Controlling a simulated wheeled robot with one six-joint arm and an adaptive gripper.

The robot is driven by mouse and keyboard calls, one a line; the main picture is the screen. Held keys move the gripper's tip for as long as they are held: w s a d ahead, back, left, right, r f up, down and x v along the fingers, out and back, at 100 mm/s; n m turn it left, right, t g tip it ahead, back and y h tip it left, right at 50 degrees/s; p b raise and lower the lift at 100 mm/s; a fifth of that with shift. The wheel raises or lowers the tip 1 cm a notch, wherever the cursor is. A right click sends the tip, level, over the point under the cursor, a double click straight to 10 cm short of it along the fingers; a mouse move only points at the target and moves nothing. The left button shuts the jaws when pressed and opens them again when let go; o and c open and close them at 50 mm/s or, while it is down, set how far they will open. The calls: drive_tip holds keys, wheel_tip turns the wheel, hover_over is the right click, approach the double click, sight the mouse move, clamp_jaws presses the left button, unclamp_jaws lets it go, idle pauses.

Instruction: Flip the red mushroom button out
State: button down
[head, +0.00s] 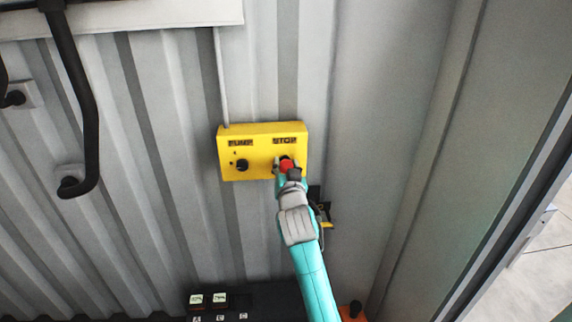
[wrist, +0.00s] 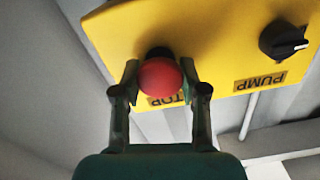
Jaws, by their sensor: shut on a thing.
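The red mushroom button (head: 287,165) sits under the STOP label on a yellow control box (head: 258,173) on the corrugated wall. In the wrist view the red button (wrist: 161,79) shows as a round red cap with a dark collar behind it. My gripper (head: 285,171) is at the button, its arm reaching up from below. In the wrist view my gripper (wrist: 160,82) has one finger on each side of the cap, shut on it. How far the button stands out is hard to tell.
A black PUMP knob (head: 242,165) is on the left of the same box. A dark unit with lit displays (head: 207,300) stands below. The wall to the right of the box is clear.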

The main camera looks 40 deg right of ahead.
drive_tip(key=c, duration=0.6)
unclamp_jaws()
drive_tip(key=shift+s, duration=0.1)
drive_tip(key=shift+a, duration=0.1)
drive_tip(key=v, duration=1.2)
